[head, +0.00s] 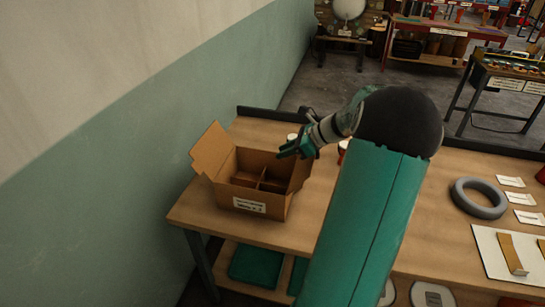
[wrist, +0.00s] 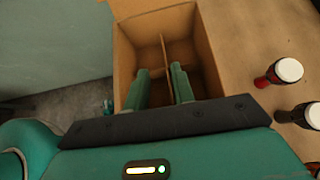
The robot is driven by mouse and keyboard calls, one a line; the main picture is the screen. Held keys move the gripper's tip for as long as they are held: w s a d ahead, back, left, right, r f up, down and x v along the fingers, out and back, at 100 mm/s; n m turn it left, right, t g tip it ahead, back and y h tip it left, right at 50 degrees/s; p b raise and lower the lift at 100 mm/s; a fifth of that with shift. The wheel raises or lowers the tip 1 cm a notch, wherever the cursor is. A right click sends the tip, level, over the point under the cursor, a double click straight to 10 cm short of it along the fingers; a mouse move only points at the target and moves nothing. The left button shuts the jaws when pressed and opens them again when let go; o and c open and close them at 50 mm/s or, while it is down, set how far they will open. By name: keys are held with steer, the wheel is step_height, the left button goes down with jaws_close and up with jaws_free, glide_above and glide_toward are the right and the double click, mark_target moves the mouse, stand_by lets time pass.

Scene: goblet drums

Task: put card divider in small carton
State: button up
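The small carton (head: 226,194) is an open brown box with a white label and a raised flap, at the left end of the workbench. It also shows in the wrist view (wrist: 124,62). The card divider (wrist: 164,52) stands inside it as thin brown panels that split the interior; it shows partly in the head view (head: 262,178). My gripper (head: 284,152) is above the carton's right side. In the wrist view my gripper (wrist: 160,76) has its two green fingers apart, with a gap between them over the carton. The lower part of the divider is hidden.
A grey ring (head: 479,198), white cards (head: 520,198) and a white board (head: 490,250) with a tan strip (head: 512,254) lie farther right. A wall (head: 130,150) runs along the left.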

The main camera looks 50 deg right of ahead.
steer(key=v, duration=0.4)
steer(key=w+a+r+n+g+h, duration=0.1)
steer(key=w+a+r+n+g, duration=0.15)
steer(key=a+n, duration=0.75)
steer(key=w+a+r+n+g+h, duration=0.1)
steer(key=a+r+n+g, duration=0.2)
steer(key=a, duration=1.2)
steer(key=s+a+r+n+t+h, duration=0.1)
steer(key=s+a+n, duration=0.5)
steer(key=a+n, duration=0.2)
steer(key=s+a+r+n+h, duration=0.1)
steer(key=s+a+n, duration=0.5)
steer(key=a+n, duration=0.3)
steer(key=shift+s+a+r+n+t+h, duration=0.2)
steer(key=shift+s+a+n+t+h, duration=0.1)
steer(key=shift+a+t+h, duration=0.1)
